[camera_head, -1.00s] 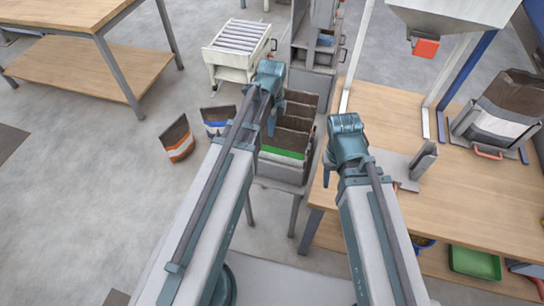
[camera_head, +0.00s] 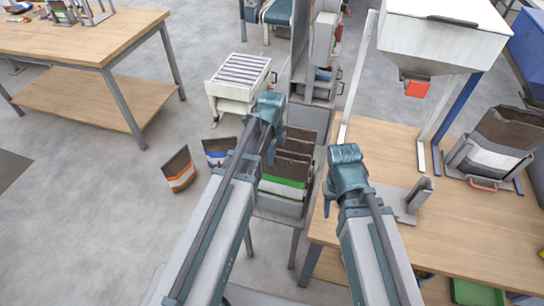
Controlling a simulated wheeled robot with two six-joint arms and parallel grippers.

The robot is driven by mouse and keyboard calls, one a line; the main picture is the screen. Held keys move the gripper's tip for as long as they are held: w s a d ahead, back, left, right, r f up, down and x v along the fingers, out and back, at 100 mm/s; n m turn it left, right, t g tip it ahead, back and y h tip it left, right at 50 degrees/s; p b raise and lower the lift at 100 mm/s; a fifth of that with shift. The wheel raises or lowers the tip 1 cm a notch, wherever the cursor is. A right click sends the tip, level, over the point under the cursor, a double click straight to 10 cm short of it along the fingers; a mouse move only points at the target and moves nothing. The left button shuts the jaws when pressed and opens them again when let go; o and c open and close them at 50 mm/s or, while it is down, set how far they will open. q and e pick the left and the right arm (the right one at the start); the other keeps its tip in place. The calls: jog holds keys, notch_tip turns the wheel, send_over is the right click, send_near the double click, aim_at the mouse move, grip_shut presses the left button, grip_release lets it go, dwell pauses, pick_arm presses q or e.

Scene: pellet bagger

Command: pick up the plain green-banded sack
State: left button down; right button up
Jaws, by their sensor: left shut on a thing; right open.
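The green-banded sack (camera_head: 285,183) stands frontmost among brown sacks in a grey holder (camera_head: 284,206), in the middle of the head view. It has a brown upper part, a green band and a white strip below. My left gripper (camera_head: 270,152) points down at the left end of this row. It is shut on the top edge of what looks like the green-banded sack; its fingertips are partly hidden by my arm. My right gripper (camera_head: 329,203) is open and empty, just right of the holder, near the left edge of the wooden bench (camera_head: 455,225).
An orange-banded sack (camera_head: 178,170) and a blue-banded sack (camera_head: 218,151) stand on the floor to the left. A roller cart (camera_head: 240,75) stands behind. A hopper (camera_head: 440,40) and another sack (camera_head: 497,140) are at the bench.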

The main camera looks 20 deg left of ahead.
pick_arm(q)
notch_tip(320, 180, up, 14)
jog(key=p, duration=1.3)
jog(key=shift+r+p, duration=0.2)
jog(key=shift+p, duration=0.1)
pick_arm(e)
notch_tip(320, 180, up, 14)
jog(key=shift+r, duration=0.25)
pick_arm(q)
jog(key=shift+s+f, duration=0.1)
pick_arm(e)
jog(key=shift+s+f, duration=0.1)
